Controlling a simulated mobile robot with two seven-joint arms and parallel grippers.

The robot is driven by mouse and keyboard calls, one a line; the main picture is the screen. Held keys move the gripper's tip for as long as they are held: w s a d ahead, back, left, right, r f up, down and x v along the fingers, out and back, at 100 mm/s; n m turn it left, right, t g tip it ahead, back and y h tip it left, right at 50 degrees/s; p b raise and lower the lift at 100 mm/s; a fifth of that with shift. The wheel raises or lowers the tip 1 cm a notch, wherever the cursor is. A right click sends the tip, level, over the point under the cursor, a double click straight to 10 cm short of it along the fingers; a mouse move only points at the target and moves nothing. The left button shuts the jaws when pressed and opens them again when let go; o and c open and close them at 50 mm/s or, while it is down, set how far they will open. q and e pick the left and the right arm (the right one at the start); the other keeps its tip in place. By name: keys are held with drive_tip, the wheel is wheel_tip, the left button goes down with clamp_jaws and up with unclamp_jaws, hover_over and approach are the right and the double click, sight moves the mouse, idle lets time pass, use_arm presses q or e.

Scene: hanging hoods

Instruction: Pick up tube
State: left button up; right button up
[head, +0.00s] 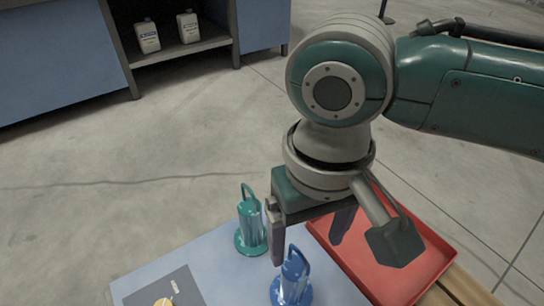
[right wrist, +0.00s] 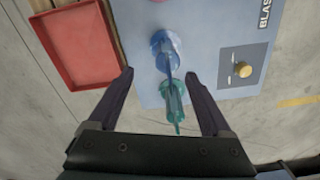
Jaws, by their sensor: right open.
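A teal tube-like piece with a hooked top (head: 252,232) stands on a round foot on the blue-grey panel (head: 215,262). A similar blue piece (head: 292,282) stands in front of it. I cannot tell which one is the tube. My right gripper (head: 308,232) is open and empty, above the panel's far edge, pointing down. In the right wrist view its fingers (right wrist: 158,77) are spread, with the teal piece (right wrist: 174,98) between them in the picture and the blue piece (right wrist: 165,52) beyond. Neither is visibly touched. My left gripper is out of view.
An empty red tray (head: 425,280) lies right of the panel. A dark plate with a yellow knob (right wrist: 243,69) is on the panel. A blue cabinet with white bottles (head: 147,37) stands far back.

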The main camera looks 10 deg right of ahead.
sight(295, 266)
drive_tip(key=f, duration=0.1)
drive_tip(key=f+b, duration=0.1)
drive_tip(key=a+f+b, duration=0.1)
drive_tip(key=shift+s+f, duration=0.25)
drive_tip(key=shift+f, duration=0.35)
drive_tip(key=f+b, duration=0.5)
drive_tip(key=shift+w+a, duration=0.15)
drive_tip(key=shift+w, duration=0.05)
drive_tip(key=shift+r, duration=0.1)
drive_tip(key=shift+c, duration=0.4)
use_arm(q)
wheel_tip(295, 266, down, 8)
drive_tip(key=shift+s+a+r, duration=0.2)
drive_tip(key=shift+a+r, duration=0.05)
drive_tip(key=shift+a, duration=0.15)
use_arm(e)
clamp_jaws()
